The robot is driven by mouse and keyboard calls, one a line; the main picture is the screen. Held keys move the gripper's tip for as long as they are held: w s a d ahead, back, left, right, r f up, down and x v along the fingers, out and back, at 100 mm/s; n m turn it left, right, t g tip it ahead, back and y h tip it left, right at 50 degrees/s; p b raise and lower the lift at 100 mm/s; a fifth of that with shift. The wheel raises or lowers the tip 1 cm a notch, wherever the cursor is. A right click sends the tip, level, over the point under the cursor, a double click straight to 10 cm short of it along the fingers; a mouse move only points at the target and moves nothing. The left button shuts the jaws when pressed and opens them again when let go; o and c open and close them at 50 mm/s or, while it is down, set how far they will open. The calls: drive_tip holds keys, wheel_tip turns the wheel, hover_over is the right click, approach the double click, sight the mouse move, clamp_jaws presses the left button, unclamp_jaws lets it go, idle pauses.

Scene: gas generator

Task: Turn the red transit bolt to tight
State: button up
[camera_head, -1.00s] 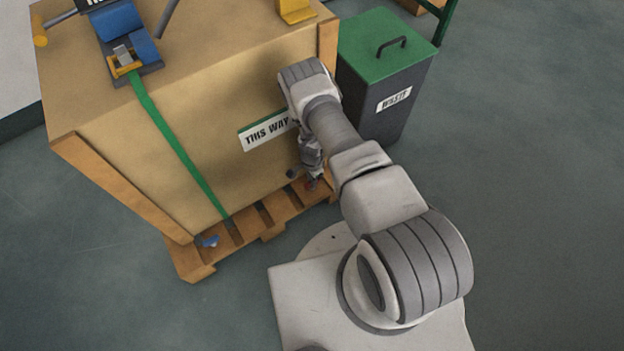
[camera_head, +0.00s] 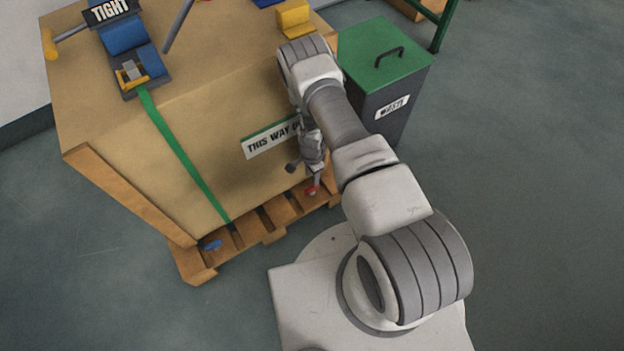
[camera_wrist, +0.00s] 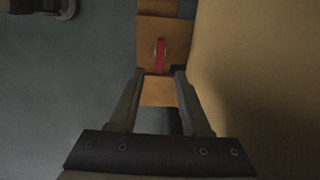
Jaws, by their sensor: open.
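The red transit bolt (camera_head: 312,190) sits on the wooden pallet at the front right corner of the crate. My gripper (camera_head: 314,178) hangs pointing down just above the bolt. In the wrist view my gripper (camera_wrist: 160,74) is open, one finger on each side of the gap, with nothing held. Whether a finger touches the bolt cannot be told.
The large crate (camera_head: 190,150) stands close behind my gripper on the pallet (camera_head: 262,222). A blue bolt (camera_head: 212,245) is at the pallet's left. A "TIGHT" sign (camera_head: 112,12) is on top. A green-lidded waste bin (camera_head: 385,55) stands right. Floor in front is clear.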

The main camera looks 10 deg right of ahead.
wheel_tip(320, 180, up, 10)
drive_tip(key=p, duration=0.2)
drive_tip(key=shift+f+p, duration=0.2)
drive_tip(key=shift+p, duration=0.15)
